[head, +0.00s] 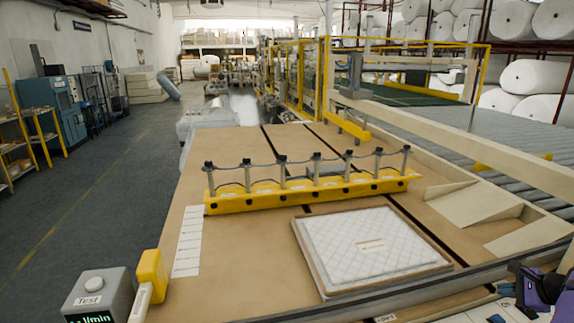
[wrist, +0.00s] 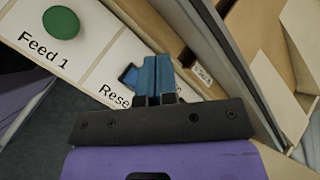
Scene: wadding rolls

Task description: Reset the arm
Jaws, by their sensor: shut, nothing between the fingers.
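My gripper (wrist: 152,70) has blue fingers, which are shut together with nothing between them. In the wrist view it is over the edge of a white panel (wrist: 92,44) and partly covers a label that begins "Rese". A green round button (wrist: 61,22) labelled "Feed 1" is to its upper left.
A brown table (head: 230,245) carries a yellow bar (head: 310,190) with several posts and a framed white quilted pad (head: 365,243). A grey "Test" box (head: 100,293) stands at the lower left. A grey rail (wrist: 230,55) runs close to my fingers.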

